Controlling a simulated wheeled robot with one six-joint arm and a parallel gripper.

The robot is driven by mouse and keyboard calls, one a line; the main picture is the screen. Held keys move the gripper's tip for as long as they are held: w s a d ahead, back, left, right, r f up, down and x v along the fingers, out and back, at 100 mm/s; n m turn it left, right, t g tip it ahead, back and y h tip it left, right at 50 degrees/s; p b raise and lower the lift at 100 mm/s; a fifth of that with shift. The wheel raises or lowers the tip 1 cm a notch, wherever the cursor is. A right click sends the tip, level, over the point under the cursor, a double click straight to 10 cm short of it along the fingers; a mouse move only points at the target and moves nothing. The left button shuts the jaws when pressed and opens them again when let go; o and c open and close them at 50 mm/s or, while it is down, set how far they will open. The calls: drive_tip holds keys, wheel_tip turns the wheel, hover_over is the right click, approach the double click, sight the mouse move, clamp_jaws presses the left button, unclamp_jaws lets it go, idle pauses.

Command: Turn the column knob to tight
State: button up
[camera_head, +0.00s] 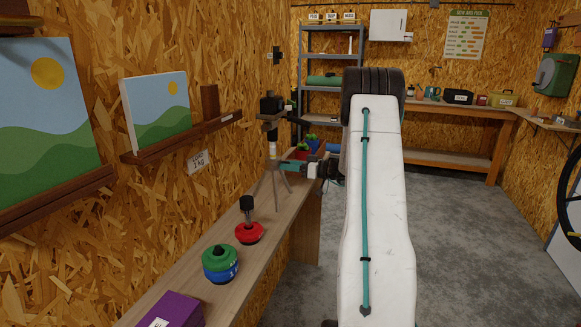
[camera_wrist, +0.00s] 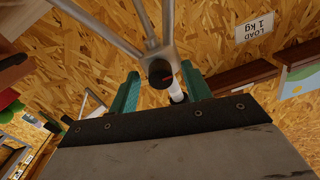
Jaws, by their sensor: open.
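A small grey tripod (camera_head: 277,190) stands on the plank bench with a black device (camera_head: 271,104) on top and a pale column section (camera_head: 273,149) below it. In the wrist view, the black round column knob (camera_wrist: 160,73) has a short red mark on its face, and the tripod legs (camera_wrist: 108,28) spread from the hub beside it. My gripper (camera_head: 291,166) reaches the tripod from the right. In the wrist view my gripper (camera_wrist: 160,88) is open, its green fingers on either side of the knob. I cannot tell whether they touch it.
The bench (camera_head: 190,271) runs along the left wall. A red weight (camera_head: 249,233), a green and blue weight (camera_head: 220,264) and a purple box (camera_head: 172,310) stand nearer. A picture ledge (camera_head: 182,141) juts out above.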

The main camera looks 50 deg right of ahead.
drive_tip(key=c, duration=1)
drive_tip(key=shift+m, duration=0.4)
drive_tip(key=m, duration=1.8)
drive_tip(key=m+h, duration=0.1)
drive_tip(key=m, duration=1.6)
drive_tip(key=shift+s+a+f+m+t, duration=0.1)
drive_tip(key=shift+f+m+t, duration=0.05)
drive_tip(key=shift+m+t, duration=0.2)
drive_tip(key=shift+m, duration=0.25)
